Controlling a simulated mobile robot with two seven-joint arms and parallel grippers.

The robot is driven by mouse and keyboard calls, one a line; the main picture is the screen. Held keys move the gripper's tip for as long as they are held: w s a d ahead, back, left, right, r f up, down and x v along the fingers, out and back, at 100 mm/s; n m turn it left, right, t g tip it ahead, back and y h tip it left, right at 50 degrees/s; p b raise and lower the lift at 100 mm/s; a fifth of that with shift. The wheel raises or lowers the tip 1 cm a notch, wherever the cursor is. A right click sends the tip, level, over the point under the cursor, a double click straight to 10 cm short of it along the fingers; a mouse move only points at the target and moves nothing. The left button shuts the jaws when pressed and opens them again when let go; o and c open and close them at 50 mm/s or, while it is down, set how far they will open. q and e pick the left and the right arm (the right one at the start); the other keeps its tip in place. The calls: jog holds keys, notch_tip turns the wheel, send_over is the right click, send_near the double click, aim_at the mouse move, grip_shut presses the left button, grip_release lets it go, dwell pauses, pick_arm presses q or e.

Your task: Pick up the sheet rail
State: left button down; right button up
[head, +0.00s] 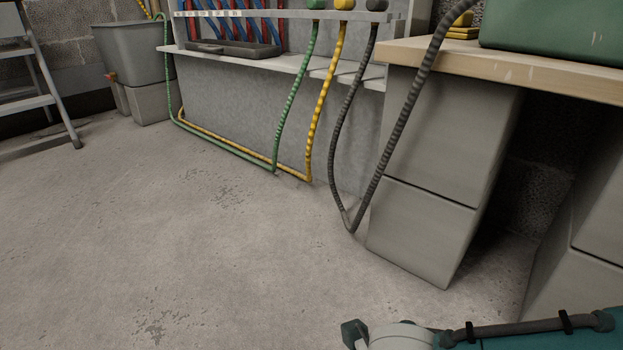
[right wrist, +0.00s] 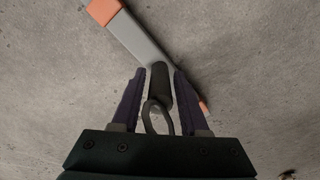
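In the right wrist view, a grey bar with orange ends, which I take for the sheet rail (right wrist: 138,42), runs from the upper left down towards the right. A dark grip with a loop (right wrist: 159,90) on it lies between the purple fingers of my right gripper (right wrist: 160,75). The fingers stand close on both sides of this grip and appear shut on it. The right finger covers part of the bar near its lower orange end. The rail is not seen in the head view. Neither gripper shows in the head view.
Grey concrete floor (head: 190,230) is open at left and centre. A wooden-topped bench (head: 430,60) on grey blocks (head: 420,230) stands at right. Green, yellow and black conduits (head: 354,212) hang down to the floor. A stepladder (head: 30,100) and grey bin (head: 135,55) stand at back left.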

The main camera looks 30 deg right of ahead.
jog(key=c, duration=0.6)
grip_shut()
notch_tip(320, 180, up, 20)
jog(key=p, duration=1.6)
jog(key=shift+p, duration=0.4)
